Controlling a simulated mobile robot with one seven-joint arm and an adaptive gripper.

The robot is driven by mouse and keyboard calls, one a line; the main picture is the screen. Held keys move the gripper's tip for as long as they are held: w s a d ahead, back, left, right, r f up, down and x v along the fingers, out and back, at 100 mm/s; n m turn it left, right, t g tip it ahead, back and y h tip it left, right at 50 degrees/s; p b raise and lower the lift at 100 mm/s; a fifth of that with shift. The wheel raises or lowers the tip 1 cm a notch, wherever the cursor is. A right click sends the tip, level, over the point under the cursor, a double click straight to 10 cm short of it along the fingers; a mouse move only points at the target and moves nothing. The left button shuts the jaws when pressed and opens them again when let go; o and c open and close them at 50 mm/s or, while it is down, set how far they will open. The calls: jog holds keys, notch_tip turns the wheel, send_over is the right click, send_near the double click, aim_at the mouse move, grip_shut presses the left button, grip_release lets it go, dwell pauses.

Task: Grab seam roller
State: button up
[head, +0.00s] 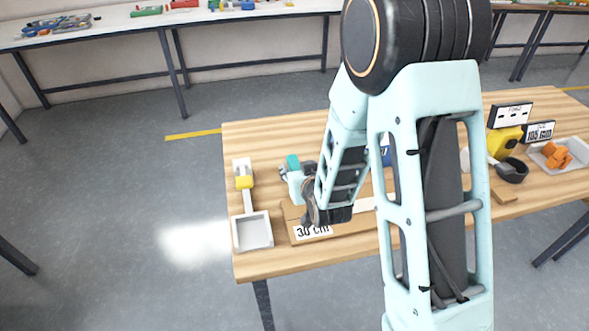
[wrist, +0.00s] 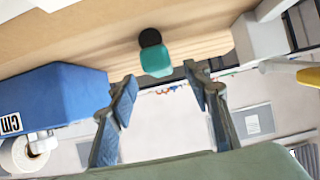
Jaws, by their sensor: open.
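The seam roller appears to be the teal piece with a black end (wrist: 155,58) in the wrist view. It shows just beyond my fingertips, near the table edge. My gripper (wrist: 160,80) is open, with a finger on each side and nothing between them. The roller looks roughly centred on the gap and apart from both fingers. In the head view a small teal patch (head: 293,161) shows beside my gripper and seems to be the same piece. My arm hides much of the table there, and the roller's wheel cannot be made out.
The wooden table (head: 262,140) holds a grey tray-ended tool with a yellow band (head: 244,183) at left. A blue box (wrist: 60,92) and a white roll (wrist: 25,155) show in the wrist view. A yellow tool (head: 505,142) and a tray (head: 580,150) with orange parts stand at right.

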aim_at(295, 166)
jog(key=shift+x, duration=2.35)
jog(key=shift+c, duration=0.3)
grip_shut()
